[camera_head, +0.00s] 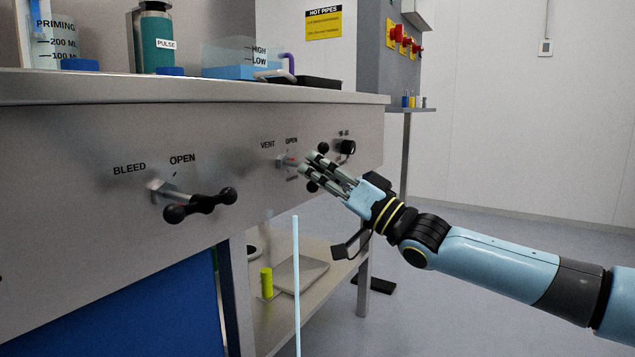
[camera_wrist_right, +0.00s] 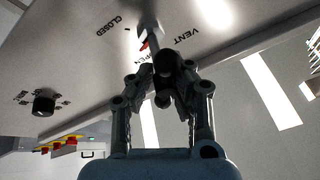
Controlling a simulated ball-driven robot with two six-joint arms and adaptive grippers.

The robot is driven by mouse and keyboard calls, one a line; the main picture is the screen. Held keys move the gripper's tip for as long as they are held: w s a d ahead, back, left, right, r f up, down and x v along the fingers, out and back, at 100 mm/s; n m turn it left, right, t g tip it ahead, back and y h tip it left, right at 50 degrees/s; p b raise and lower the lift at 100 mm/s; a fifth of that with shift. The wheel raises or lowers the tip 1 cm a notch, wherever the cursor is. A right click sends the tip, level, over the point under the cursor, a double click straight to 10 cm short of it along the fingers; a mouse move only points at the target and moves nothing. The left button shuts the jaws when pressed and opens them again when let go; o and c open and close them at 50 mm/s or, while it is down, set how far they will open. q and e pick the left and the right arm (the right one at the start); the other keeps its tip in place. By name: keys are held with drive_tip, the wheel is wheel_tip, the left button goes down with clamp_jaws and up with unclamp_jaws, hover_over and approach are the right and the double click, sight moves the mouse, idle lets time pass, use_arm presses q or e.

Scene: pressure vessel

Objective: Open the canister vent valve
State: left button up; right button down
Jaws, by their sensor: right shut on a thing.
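The vent valve (camera_head: 283,162) sits on the grey front panel, by the "VENT" and "OPEN" labels. In the right wrist view its dark knobbed handle (camera_wrist_right: 164,62) lies between my fingers, with a red mark on the stem behind it. "CLOSED", "OPEN" and "VENT" are lettered around it. My right gripper (camera_head: 316,168) is shut on this handle. It also shows in the right wrist view (camera_wrist_right: 163,84). The fingers hide part of the handle, so its exact angle is hard to tell. My left gripper is not in view.
The bleed valve (camera_head: 200,203) with a black two-knob handle juts out to the left. A small black knob (camera_head: 347,147) is right of the vent valve. The bench top (camera_head: 200,88) overhangs the panel. A lower shelf (camera_head: 318,292) holds a yellow-green cylinder (camera_head: 266,283). Floor to the right is open.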

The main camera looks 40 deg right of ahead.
drive_tip(key=n+g+y, duration=0.1)
drive_tip(key=n+y, duration=0.1)
drive_tip(key=n, duration=0.2)
drive_tip(key=shift+s+a+b, duration=0.1)
drive_tip(key=shift+a+b, duration=0.05)
drive_tip(key=shift+b, duration=0.25)
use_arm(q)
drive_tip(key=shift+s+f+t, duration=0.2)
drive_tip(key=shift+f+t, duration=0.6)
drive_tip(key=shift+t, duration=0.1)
use_arm(e)
drive_tip(key=shift+n+g+y, duration=0.8)
drive_tip(key=shift+n+y, duration=0.2)
drive_tip(key=shift+n, duration=0.9)
use_arm(q)
drive_tip(key=shift+b, duration=0.3)
use_arm(e)
drive_tip(key=shift+s+f+n, duration=0.1)
drive_tip(key=shift+n, duration=0.2)
drive_tip(key=c, duration=1.6)
unclamp_jaws()
drive_tip(key=shift+c, duration=0.2)
drive_tip(key=o, duration=0.3)
drive_tip(key=shift+a, duration=0.2)
drive_tip(key=shift+d, duration=0.1)
